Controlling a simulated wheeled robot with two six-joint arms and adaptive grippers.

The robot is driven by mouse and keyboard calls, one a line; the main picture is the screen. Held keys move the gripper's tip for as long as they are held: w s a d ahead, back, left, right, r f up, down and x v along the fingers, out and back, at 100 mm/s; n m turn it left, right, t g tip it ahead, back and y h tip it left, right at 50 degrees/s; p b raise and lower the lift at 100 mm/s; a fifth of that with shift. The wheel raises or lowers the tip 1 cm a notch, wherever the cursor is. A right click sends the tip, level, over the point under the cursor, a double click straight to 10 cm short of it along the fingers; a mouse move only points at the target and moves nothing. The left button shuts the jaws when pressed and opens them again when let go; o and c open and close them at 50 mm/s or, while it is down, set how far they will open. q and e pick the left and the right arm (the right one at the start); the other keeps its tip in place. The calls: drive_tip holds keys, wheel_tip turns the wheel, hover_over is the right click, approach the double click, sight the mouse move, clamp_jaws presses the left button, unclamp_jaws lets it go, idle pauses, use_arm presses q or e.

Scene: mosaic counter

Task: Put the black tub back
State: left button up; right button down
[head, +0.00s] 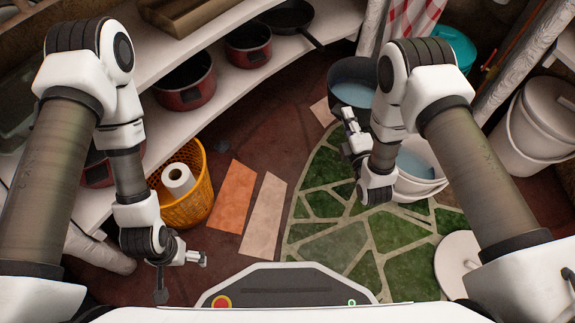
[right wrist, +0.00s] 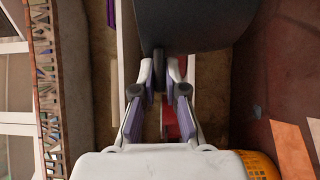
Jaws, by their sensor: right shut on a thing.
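The black tub (head: 350,72) is at the upper middle of the head view, with a pale bluish surface inside. My right gripper (head: 349,118) is at its near side. In the right wrist view the tub (right wrist: 195,25) is a dark curved wall at the top, and the fingers (right wrist: 160,75) are shut on its edge. Whether the tub touches the floor cannot be told. My left gripper (head: 198,258) is low on the left, apart from the tub, with nothing visible in it; its finger gap is too small to judge.
A white bucket (head: 430,182) stands partly behind my right arm. An orange basket (head: 190,207) holds a white roll (head: 178,177). Red pots (head: 186,95) and a black pan (head: 288,17) are on the shelves. A lidded white bucket (head: 528,140) stands right. Green mosaic floor (head: 330,243) is clear.

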drive_tip(key=s+a+f+n+g+y, duration=0.1)
drive_tip(key=s+a+f+n+y, duration=0.2)
drive_tip(key=f, duration=0.5)
drive_tip(key=s+a+f+n+g+y, duration=0.1)
drive_tip(key=s+f+g+y, duration=0.15)
drive_tip(key=s+f, duration=0.4)
drive_tip(key=s+f+n+g+y+b, duration=0.1)
drive_tip(key=s+f+n+g+y, duration=0.4)
drive_tip(key=s+f, duration=0.75)
drive_tip(key=shift+t+y, duration=0.55)
drive_tip(key=w+a+f+b, duration=0.1)
drive_tip(key=w+b, duration=0.2)
drive_tip(key=w, duration=0.2)
drive_tip(key=w+a+f+b, duration=0.1)
drive_tip(key=w+f+b, duration=0.1)
drive_tip(key=w+b, duration=0.2)
drive_tip(key=w+a+f+b, duration=0.1)
drive_tip(key=w+f+b, duration=0.1)
drive_tip(key=w+b, duration=0.2)
drive_tip(key=shift+w+a, duration=0.15)
drive_tip(key=shift+w, duration=0.45)
drive_tip(key=shift+w+a, duration=0.15)
drive_tip(key=shift+w, duration=0.4)
drive_tip(key=shift+r, duration=0.25)
drive_tip(key=shift+f, duration=0.1)
